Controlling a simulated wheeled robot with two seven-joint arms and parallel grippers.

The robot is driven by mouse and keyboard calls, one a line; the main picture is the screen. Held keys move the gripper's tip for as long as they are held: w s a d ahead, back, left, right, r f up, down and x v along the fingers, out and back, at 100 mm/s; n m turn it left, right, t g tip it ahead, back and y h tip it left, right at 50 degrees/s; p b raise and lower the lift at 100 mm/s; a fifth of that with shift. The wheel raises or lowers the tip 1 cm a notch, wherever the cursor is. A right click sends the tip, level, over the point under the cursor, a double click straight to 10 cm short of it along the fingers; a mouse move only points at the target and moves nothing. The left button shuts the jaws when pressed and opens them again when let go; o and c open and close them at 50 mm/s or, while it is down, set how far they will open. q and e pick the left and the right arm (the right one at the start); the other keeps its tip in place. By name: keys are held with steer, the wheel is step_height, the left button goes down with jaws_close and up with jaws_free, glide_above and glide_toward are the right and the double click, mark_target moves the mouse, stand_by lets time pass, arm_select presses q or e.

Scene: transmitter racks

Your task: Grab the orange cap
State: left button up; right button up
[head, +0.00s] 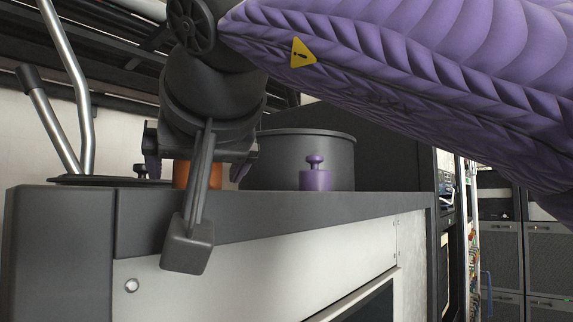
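The orange cap (182,175) stands on the dark top of a cabinet, left of centre. Its middle is hidden behind a dark bar of my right gripper (197,170). That gripper hangs down from the purple padded arm that comes in from the right. Its fingers are spread, one to the left and one to the right of the cap, with a gap showing on both sides. Whether the fingers are level with the cap in depth is hard to tell. My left gripper is not in view.
A purple knobbed cap (316,180) stands to the right, in front of a large dark round pot-like part (335,150). A small black knob (141,170) and bent metal tubes (78,100) are at the left. The cabinet's top edge (300,205) runs across below.

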steer(key=shift+c, duration=0.5)
steer(key=c, duration=1.1)
